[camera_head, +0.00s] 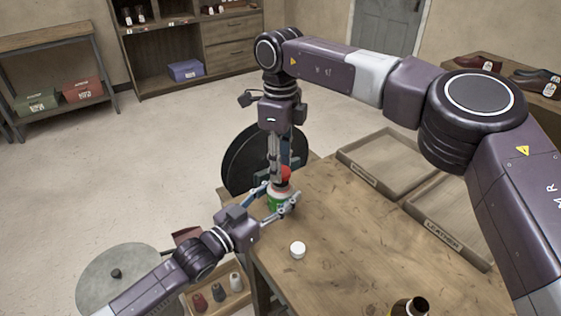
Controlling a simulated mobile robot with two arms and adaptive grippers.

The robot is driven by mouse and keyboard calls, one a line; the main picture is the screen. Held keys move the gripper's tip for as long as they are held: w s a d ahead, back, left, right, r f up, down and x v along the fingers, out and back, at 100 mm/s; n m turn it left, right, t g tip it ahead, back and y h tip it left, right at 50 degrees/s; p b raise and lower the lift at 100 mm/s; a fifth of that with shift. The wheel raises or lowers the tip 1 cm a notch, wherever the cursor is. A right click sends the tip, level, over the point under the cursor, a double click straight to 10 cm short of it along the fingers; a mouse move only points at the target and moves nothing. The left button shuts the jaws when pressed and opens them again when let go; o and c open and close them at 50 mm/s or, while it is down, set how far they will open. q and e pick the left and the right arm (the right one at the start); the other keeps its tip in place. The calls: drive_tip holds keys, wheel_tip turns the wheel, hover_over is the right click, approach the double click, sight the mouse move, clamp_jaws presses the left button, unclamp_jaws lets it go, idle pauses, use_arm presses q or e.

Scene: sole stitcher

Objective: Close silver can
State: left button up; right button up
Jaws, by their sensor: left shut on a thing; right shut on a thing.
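A small can (276,201) with a green and white label is upright at the table's far left corner. A red cap (286,172) is at its top; I cannot tell whether it is seated on the can. My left gripper (281,203) comes in low from the left and is shut around the can's body. My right gripper (281,170) points down from above and is shut on the red cap. The fingers hide parts of the can and cap. A white cap (298,250) lies loose on the table, nearer to me.
The wooden table (345,240) is mostly clear in the middle. Two shallow trays, one labelled leather (440,232), lie along its right side. A dark bottle (408,307) stands at the near edge. A box of thread spools (218,290) is beside the table at lower left.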

sight(281, 194)
drive_tip(key=shift+f, duration=0.1)
drive_tip(key=shift+f, duration=0.8)
drive_tip(key=shift+f, duration=0.55)
